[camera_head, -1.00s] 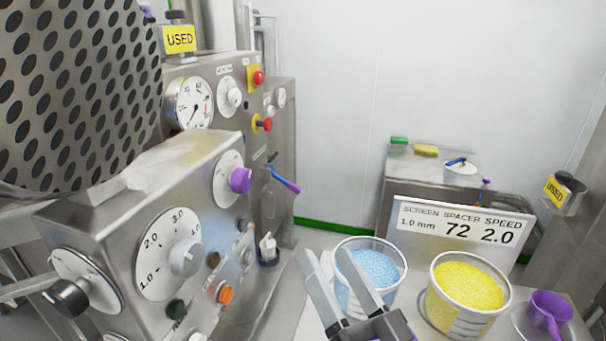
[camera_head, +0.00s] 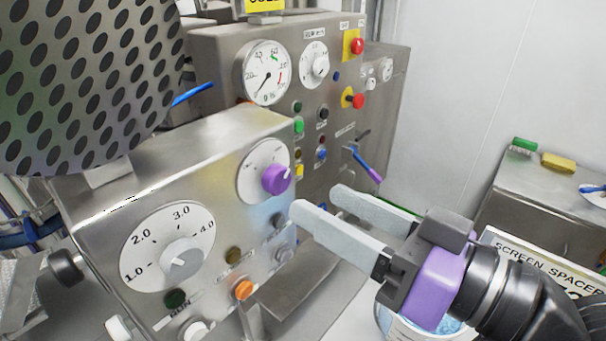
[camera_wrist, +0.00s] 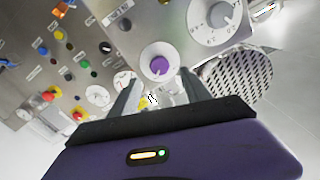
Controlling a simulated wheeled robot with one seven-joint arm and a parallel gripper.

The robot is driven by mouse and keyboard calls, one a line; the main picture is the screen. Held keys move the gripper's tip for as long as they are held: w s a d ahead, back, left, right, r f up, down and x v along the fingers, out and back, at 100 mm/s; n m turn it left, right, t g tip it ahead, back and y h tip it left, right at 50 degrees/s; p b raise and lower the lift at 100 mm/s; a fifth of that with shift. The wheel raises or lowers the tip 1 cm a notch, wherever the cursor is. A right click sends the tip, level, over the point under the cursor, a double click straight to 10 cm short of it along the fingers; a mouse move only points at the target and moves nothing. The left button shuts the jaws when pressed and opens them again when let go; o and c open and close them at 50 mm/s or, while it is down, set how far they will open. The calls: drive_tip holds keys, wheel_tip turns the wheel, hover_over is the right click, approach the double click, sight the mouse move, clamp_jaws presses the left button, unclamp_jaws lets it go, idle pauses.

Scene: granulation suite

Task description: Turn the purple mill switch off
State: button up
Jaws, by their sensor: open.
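The purple mill switch (camera_head: 276,178) is a round knob on a white dial plate (camera_head: 251,188), on the sloped front of the steel mill box. My gripper (camera_head: 312,203) is open and empty, to the right of the knob, with its fingers pointing left toward the panel. In the head view the near fingertip looks close to the knob, but I cannot tell whether it touches. In the wrist view the purple knob (camera_wrist: 158,62) shows ahead, between and beyond the two fingers (camera_wrist: 158,95), with a pale pointer mark on its face.
A larger white speed dial (camera_head: 180,258) and an orange button (camera_head: 243,290) are on the same panel. A steel cabinet behind carries a gauge (camera_head: 265,73) and a red emergency button (camera_head: 355,100). A purple-tipped blue lever (camera_head: 366,165) sticks out behind my gripper. A sign (camera_head: 545,262) stands at right.

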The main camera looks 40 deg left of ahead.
sight(282, 181)
drive_tip(key=a, duration=0.2)
drive_tip(key=a+p, duration=0.1)
drive_tip(key=a, duration=0.2)
drive_tip(key=a+p, duration=0.1)
drive_tip(key=a, duration=0.1)
drive_tip(key=shift+w+a, duration=0.25)
drive_tip(key=shift+w, duration=0.05)
clamp_jaws()
